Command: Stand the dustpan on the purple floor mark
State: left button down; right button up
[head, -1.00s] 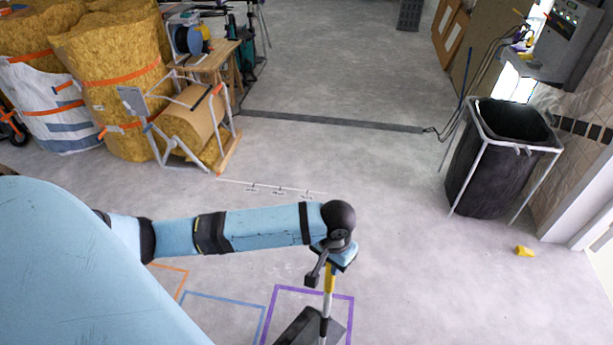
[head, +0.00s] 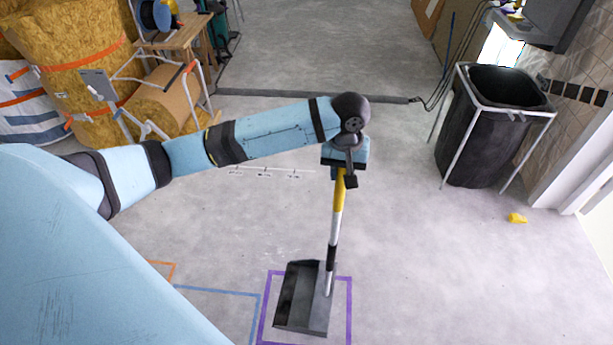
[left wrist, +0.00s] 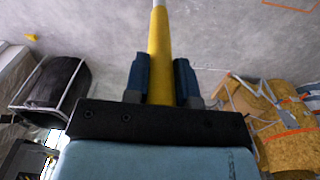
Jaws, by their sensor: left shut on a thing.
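The dustpan (head: 303,300) is dark grey with a long upright handle (head: 335,222), yellow at the top and white below. In the head view its pan shows within the purple floor mark (head: 351,312), an outlined square on the concrete. I cannot tell whether the pan touches the floor. My left gripper (head: 341,172) is shut on the yellow top of the handle. In the left wrist view the yellow grip (left wrist: 160,70) sits between the two blue fingers (left wrist: 161,80). My right gripper is not in view.
Blue (head: 215,290) and orange (head: 162,268) floor outlines lie left of the purple one. A black bin in a white frame (head: 485,125) stands at the right, with a yellow scrap (head: 517,218) on the floor near it. Insulation rolls (head: 85,65) stand at the back left. The floor between is clear.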

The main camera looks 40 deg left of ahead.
aim_at(338, 214)
pick_arm(q)
jog(key=shift+n, duration=0.6)
jog(key=f, duration=0.6)
jog(key=w+f, duration=0.1)
jog(key=f, duration=0.5)
jog(key=f+b, duration=0.1)
jog(key=f, duration=0.5)
jog(key=shift+w+a, duration=0.2)
jog(key=shift+w, duration=0.05)
jog(key=c, duration=1)
grip_release()
jog(key=shift+f, duration=0.15)
jog(key=shift+o, duration=0.3)
